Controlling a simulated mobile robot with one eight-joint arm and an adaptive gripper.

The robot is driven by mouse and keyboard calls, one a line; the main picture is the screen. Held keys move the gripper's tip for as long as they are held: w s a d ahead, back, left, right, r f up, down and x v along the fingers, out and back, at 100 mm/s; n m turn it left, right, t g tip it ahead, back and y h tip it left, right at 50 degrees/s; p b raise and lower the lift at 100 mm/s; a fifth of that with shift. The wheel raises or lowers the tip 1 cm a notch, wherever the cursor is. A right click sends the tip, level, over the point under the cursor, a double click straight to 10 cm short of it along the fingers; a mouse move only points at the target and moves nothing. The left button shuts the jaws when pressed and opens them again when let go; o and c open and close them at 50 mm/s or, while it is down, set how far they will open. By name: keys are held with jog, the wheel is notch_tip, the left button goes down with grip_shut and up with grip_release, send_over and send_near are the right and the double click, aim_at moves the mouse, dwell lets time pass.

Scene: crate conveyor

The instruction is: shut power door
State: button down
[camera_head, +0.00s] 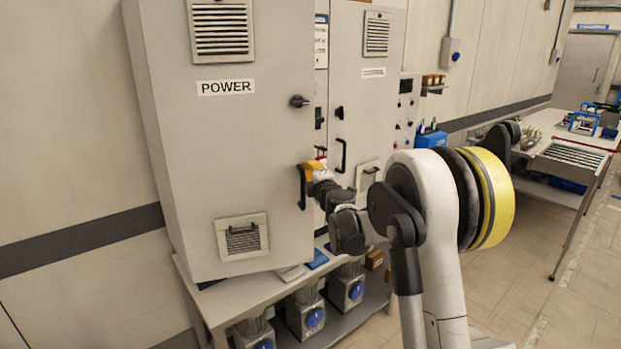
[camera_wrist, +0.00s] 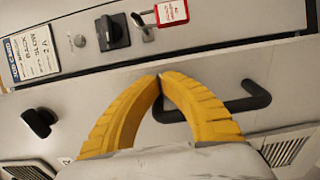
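The power door (camera_head: 255,140) is a tall grey cabinet door labelled POWER. It stands ajar, its right edge out from the cabinet, with a strip of the inside showing. Its black bar handle (camera_head: 302,187) is near the right edge, and it also shows in the wrist view (camera_wrist: 258,97). My gripper (camera_head: 312,170) is at the handle. In the wrist view its yellow fingertips (camera_wrist: 160,77) meet, and the bar passes behind the right finger, with one end showing between the fingers. I cannot tell whether the bar is gripped. A black knob (camera_wrist: 37,122) sits on the door.
The neighbouring cabinet door (camera_head: 362,95) is shut at the right. A bench (camera_head: 225,300) with motors below stands beneath the cabinets.

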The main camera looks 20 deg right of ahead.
jog(key=w+n+y+p, duration=0.2)
jog(key=w+y, duration=0.2)
jog(key=w, duration=1)
jog(key=shift+w+a+n, duration=0.25)
jog(key=shift+w+n, duration=0.15)
